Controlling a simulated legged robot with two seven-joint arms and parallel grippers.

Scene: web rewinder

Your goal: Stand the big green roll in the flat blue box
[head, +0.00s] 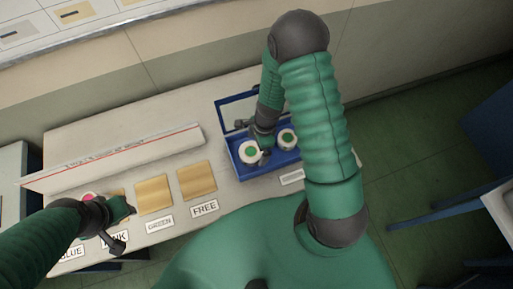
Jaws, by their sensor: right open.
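The flat blue box (243,172) lies on the table right of centre. Two white rolls with green centres are in it: the larger-looking one (247,148) at the left and another (287,134) at the right. Both show their round ends upward. My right gripper (263,150) is open, low in the box, at the right side of the left roll; whether it touches the roll I cannot tell. My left gripper (126,209) is over the table's left front, near the PINK label; its jaws are too unclear to read.
Several tan square pads (197,180) lie along the table with labels (205,208) in front. A pink-centred roll (88,197) is partly hidden behind my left wrist. A long white bar with a red line (120,157) lies behind the pads. Green floor is at right.

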